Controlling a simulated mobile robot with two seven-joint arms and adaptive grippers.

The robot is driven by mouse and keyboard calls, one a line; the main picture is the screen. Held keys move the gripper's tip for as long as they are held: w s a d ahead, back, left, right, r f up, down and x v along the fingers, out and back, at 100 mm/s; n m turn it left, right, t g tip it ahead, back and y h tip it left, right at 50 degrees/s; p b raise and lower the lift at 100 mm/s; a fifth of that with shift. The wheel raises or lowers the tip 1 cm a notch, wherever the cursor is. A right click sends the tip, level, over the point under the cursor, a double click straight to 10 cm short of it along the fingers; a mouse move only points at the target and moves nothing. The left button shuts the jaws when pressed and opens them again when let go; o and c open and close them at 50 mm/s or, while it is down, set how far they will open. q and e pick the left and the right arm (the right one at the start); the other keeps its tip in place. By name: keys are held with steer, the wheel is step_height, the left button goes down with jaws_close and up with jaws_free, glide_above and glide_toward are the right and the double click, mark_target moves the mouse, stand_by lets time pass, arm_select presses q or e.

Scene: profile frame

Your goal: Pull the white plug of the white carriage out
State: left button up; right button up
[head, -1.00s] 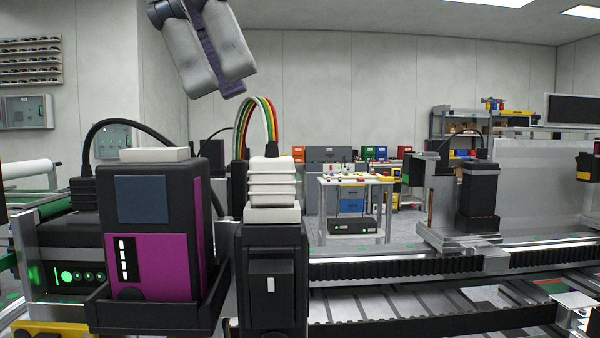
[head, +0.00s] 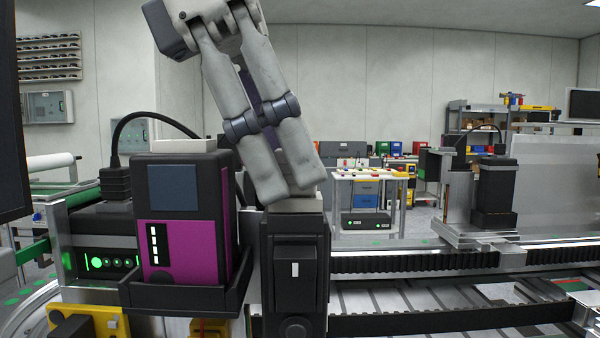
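My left gripper (head: 290,190) reaches down from the top with its two grey fingers over the spot above the black carriage unit (head: 295,265). The white plug and its coloured wires are hidden behind or between the fingers. Only a white block (head: 298,204) on top of the unit shows just below the fingertips. The fingers look close together, slanting down to the right. I cannot tell whether they touch the plug or have closed on it. My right gripper is out of view.
A magenta and black device (head: 185,220) stands in a black holder close to the left of the fingers, with a black cable (head: 150,115) arching behind it. A rail (head: 420,263) runs right to another black unit (head: 494,190). A dark panel (head: 12,130) fills the left edge.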

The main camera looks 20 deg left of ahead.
mark_target(280, 149)
arm_select(q)
jaws_close()
steer(key=shift+r, duration=1.05)
steer(key=shift+r, duration=1.5)
